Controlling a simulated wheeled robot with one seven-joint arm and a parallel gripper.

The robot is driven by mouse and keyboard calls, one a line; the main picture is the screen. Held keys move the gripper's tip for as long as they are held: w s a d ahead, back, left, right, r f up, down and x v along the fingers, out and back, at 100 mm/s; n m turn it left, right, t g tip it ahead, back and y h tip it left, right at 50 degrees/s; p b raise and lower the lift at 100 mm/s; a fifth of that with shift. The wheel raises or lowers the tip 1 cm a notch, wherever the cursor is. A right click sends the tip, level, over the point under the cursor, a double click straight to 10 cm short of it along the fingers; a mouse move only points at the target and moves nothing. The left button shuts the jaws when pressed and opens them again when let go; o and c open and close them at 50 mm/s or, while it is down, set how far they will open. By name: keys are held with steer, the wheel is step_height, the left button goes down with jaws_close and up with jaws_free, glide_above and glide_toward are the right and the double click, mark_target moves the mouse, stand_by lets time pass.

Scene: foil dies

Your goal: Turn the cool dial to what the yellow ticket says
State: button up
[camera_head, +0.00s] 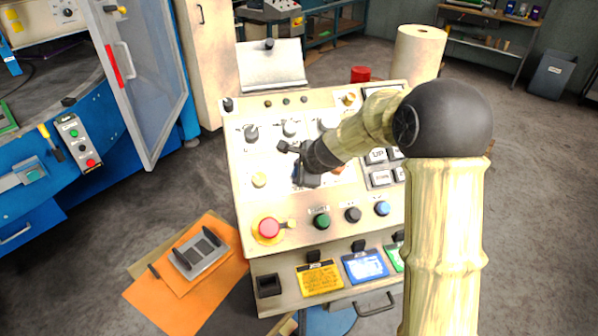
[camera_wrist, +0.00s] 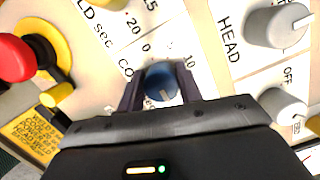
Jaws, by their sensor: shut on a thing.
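My gripper (camera_wrist: 160,95) is shut on a blue dial (camera_wrist: 160,80) on the sloped control panel (camera_head: 245,200). Printed numbers, among them 0 and 10, stand around the dial in the wrist view. A label starting "CO" beside it is partly hidden by my gripper, which also covers the dial's pointer. In the head view my gripper (camera_head: 296,160) hides most of the dial. The yellow ticket (camera_head: 320,279) is clipped at the panel's front. It also shows in the wrist view (camera_wrist: 38,135), with lines on weld, cool and power; its values are too small to read.
A red mushroom button (camera_head: 268,227) with a yellow collar sits left of the dial. Grey knobs (camera_wrist: 278,25) stand close on the other side in the wrist view. A blue ticket (camera_head: 365,266) hangs beside the yellow one. Green, black and blue buttons line the panel's lower edge.

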steer(key=o, duration=1)
steer(key=v, duration=1.7)
steer(key=shift+s, duration=0.15)
steer(key=shift+d+r, duration=0.1)
steer(key=shift+d, duration=0.05)
steer(key=s+d+f+n+g+h, duration=0.2)
steer(key=s+d+f+n, duration=0.4)
steer(key=s+f+n, duration=0.1)
steer(key=s+d+f+n+g+h, duration=0.1)
steer(key=s+d+f+n, duration=0.4)
steer(key=s+n, duration=0.5)
step_height(320, 180, down, 2)
steer(key=shift+s+d+g+h, duration=0.4)
steer(key=shift+s+h, duration=0.05)
steer(key=shift+h, duration=0.25)
